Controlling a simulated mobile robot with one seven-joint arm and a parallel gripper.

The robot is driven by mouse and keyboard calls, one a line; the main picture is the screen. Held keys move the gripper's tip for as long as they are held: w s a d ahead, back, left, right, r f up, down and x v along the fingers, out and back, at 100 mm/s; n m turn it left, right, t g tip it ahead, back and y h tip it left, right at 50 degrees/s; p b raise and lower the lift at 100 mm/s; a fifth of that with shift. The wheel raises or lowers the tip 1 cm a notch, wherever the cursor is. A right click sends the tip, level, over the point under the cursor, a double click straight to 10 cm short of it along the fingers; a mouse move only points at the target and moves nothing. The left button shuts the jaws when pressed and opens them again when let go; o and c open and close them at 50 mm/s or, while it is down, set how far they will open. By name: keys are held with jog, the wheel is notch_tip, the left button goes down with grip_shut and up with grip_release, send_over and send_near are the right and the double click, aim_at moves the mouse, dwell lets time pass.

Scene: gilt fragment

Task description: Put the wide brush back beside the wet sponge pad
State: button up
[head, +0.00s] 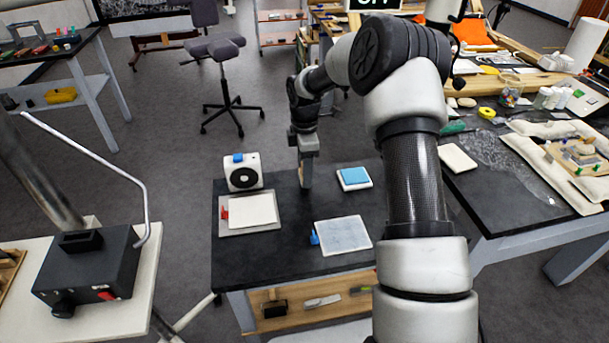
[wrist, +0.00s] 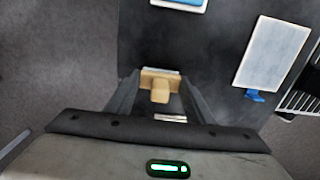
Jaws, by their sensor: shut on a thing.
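My gripper (head: 305,160) points down over the back part of the small dark table (head: 260,262). It is shut on the wide brush (wrist: 160,86), which has a tan wooden handle and a pale edge, between the fingers in the wrist view. The wet sponge pad (head: 354,176), blue on a white tray, lies to the right of the gripper. Its edge also shows at the top of the wrist view (wrist: 181,3).
A white box with a black disc (head: 242,172) stands left of the gripper. A white pad with a red clip (head: 250,210) and a pale panel with a blue clip (head: 342,236) lie nearer. Dark tabletop is bare between brush and sponge pad. A cluttered bench (head: 510,205) stands right.

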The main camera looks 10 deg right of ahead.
jog(key=shift+f, duration=0.85)
jog(key=shift+f, duration=0.15)
jog(key=o, duration=0.9)
jog(key=shift+o, duration=0.3)
